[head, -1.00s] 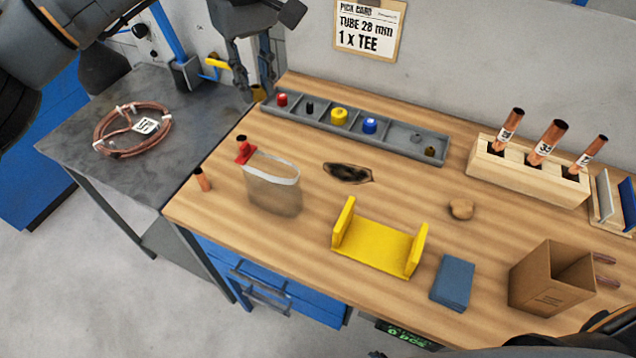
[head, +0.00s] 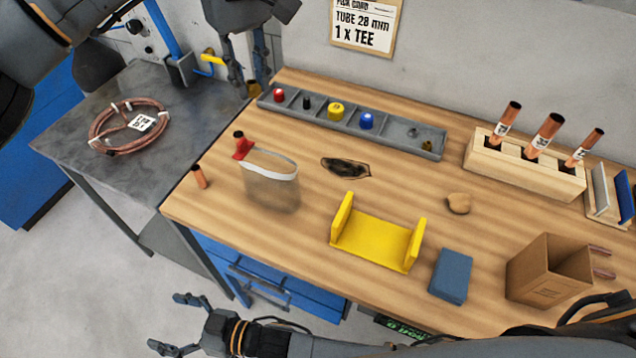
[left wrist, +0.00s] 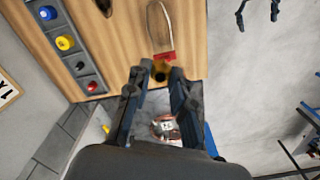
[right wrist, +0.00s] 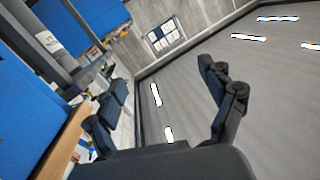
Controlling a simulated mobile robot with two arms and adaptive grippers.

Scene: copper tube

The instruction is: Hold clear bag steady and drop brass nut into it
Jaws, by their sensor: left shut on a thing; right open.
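The clear bag (head: 271,185) stands upright on the bench near its left end, its rim open, with a red clip (head: 243,149) at its left corner; it also shows in the left wrist view (left wrist: 158,28). My right gripper (head: 176,324) is open and empty, in front of the bench over the floor, well away from the bag.
A grey parts tray (head: 395,135) lies along the back. A copper stub (head: 199,177) stands left of the bag. A yellow cradle (head: 375,245), a blue block (head: 451,276) and a cardboard box (head: 540,278) are to the right. A dark patch (head: 345,167) lies between bag and tray.

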